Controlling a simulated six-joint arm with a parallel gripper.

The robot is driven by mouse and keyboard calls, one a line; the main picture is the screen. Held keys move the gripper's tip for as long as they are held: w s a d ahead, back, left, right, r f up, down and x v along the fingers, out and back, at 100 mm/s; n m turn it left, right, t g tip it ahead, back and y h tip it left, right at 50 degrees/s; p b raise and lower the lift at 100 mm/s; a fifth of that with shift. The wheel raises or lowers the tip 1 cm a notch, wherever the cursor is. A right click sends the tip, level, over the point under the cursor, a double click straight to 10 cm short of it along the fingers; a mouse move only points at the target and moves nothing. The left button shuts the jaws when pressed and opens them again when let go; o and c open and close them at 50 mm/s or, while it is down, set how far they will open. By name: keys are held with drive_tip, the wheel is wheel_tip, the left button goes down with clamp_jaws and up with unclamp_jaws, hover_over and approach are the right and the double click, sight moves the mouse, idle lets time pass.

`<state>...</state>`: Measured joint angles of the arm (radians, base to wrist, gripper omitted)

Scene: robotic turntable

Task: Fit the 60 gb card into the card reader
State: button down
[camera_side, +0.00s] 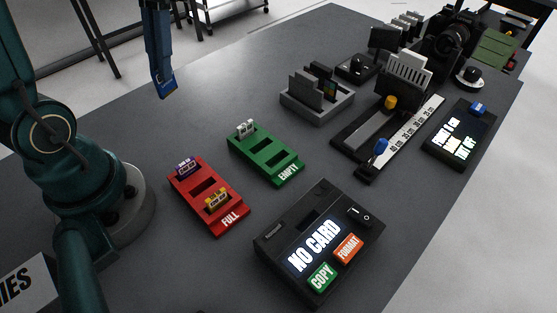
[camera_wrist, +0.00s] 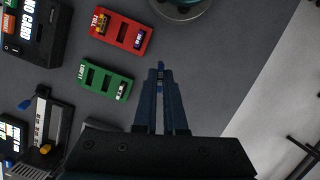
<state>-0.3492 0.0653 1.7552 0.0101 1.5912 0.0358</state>
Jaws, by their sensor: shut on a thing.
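My gripper (camera_side: 163,88) is raised above the table at the upper left, shut on a small blue card (camera_side: 168,88). In the wrist view the blue card (camera_wrist: 160,66) shows between the fingertips (camera_wrist: 160,78); its label is too small to read. The black card reader (camera_side: 272,247) stands at the table's front, well to the right of and below my gripper. Its screen reads NO CARD, above COPY and FORMAT buttons. It is partly in view at the wrist view's upper left (camera_wrist: 42,50).
A red FULL tray (camera_side: 207,187) holds a purple card (camera_side: 186,166) and a yellow card (camera_side: 216,200). A green EMPTY tray (camera_side: 265,152) holds a white card (camera_side: 245,128). A slider rail (camera_side: 367,135), a grey holder (camera_side: 305,108) and a camera (camera_side: 445,40) stand farther right.

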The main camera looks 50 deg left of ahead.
drive_tip(key=w+d+r, duration=0.2)
drive_tip(key=w+d, duration=0.6)
drive_tip(key=d, duration=0.4)
drive_tip(key=s+d+f+m, duration=0.1)
drive_tip(key=s+d+f, duration=0.1)
drive_tip(key=d, duration=0.5)
drive_tip(key=s+d+f+m+y, duration=0.1)
drive_tip(key=s+d+f+m, duration=0.1)
drive_tip(key=d, duration=0.6)
drive_tip(key=shift+s+d+m, duration=0.2)
drive_tip(key=shift+s+m, duration=0.1)
drive_tip(key=shift+s, duration=0.1)
drive_tip(key=shift+f, duration=0.1)
drive_tip(key=shift+w+x, duration=0.2)
drive_tip(key=shift+x, duration=0.7)
drive_tip(key=shift+w+x, duration=0.25)
drive_tip(key=shift+x, duration=0.7)
drive_tip(key=shift+w+x, duration=0.2)
drive_tip(key=shift+x, duration=0.7)
drive_tip(key=shift+w+x, duration=0.2)
drive_tip(key=shift+x, duration=0.7)
drive_tip(key=shift+w+x, duration=0.25)
drive_tip(key=shift+x, duration=0.7)
